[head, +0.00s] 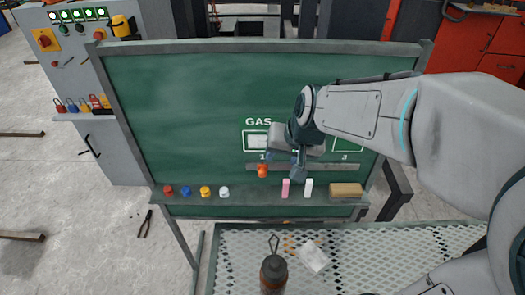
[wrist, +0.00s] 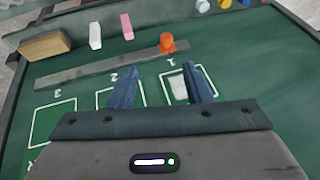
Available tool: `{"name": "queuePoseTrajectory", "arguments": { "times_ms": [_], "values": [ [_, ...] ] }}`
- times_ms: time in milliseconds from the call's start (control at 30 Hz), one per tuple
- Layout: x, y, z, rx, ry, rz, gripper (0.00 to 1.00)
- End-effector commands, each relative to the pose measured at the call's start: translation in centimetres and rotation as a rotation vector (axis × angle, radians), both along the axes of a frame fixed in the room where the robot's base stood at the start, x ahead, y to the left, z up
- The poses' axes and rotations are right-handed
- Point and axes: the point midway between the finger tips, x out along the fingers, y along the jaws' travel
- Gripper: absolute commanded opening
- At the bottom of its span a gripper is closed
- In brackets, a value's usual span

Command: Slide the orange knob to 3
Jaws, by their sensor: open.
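The orange knob (head: 262,171) sits on the left end of a grey rail (head: 325,167) on the green board, just below the number 1. It also shows in the wrist view (wrist: 167,43) at the 1 end of the rail. The number 3 (head: 344,157) is toward the rail's right end; it shows at left in the wrist view (wrist: 57,93). My gripper (head: 284,164) is open and empty in front of the board, just right of the knob. In the wrist view its two blue fingers (wrist: 157,75) are apart from the knob, which shows beyond their tips.
Below the rail, a ledge holds a pink stick (head: 285,188), a white stick (head: 309,188), a wooden block (head: 345,190) and several coloured caps at left. My arm covers the board's right side.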

Motion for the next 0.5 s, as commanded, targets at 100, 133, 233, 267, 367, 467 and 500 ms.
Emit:
{"name": "queuePoseTrajectory", "arguments": {
  "times_ms": [100,133,233,267,367,467,500],
  "values": [
    [1.2,1.0,-0.8,0.019,-0.008,-0.008,0.45],
    [1.4,1.2,-0.9,0.020,-0.009,-0.010,0.45],
    [1.8,1.5,-1.6,0.023,-0.008,-0.011,0.45],
    [1.9,1.5,-2.0,0.023,-0.008,-0.011,0.45],
    [2.4,1.8,-3.4,0.021,-0.006,-0.011,0.45],
    [3.1,2.2,-5.1,0.021,-0.005,-0.011,0.45],
    [3.4,2.4,-5.7,0.021,-0.005,-0.011,0.45]
  ]
}}
